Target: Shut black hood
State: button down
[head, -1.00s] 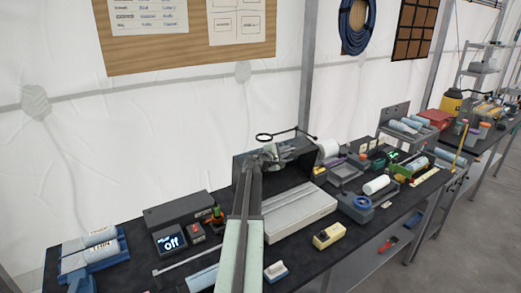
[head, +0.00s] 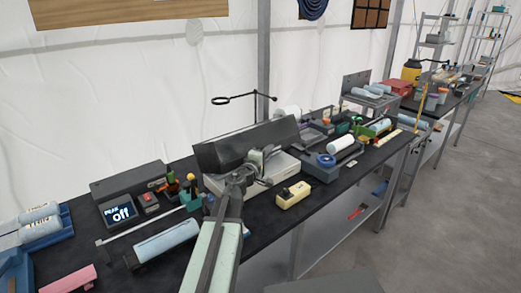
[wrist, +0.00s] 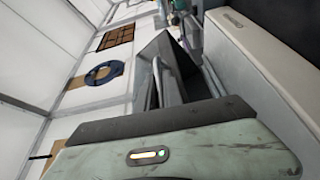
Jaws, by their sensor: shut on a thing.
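The black hood (head: 228,149) is a long dark cover on a pale white base unit (head: 280,169), in the middle of the bench in the head view. It is tilted down over the back of the base, with the front part of the base still showing. My gripper (head: 258,160) is at the hood's front edge, near its middle, and is shut on it. The fingers partly hide the exact place of the grip. In the wrist view a dark hollow shape with a thin grey bar, seemingly the hood (wrist: 163,50), lies beyond my pale green arm part.
A magnifier ring (head: 220,100) on an arm stands behind the hood.

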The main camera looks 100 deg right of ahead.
notch_tip(320, 180, down, 8)
jog(key=s+a+b, duration=0.2)
jog(key=b, duration=0.4)
jog(key=shift+s+a, duration=0.2)
jog(key=shift+s+r, duration=0.1)
jog(key=c, duration=1.8)
grip_release()
jog(key=shift+o, duration=0.2)
jog(key=shift+s, duration=0.1)
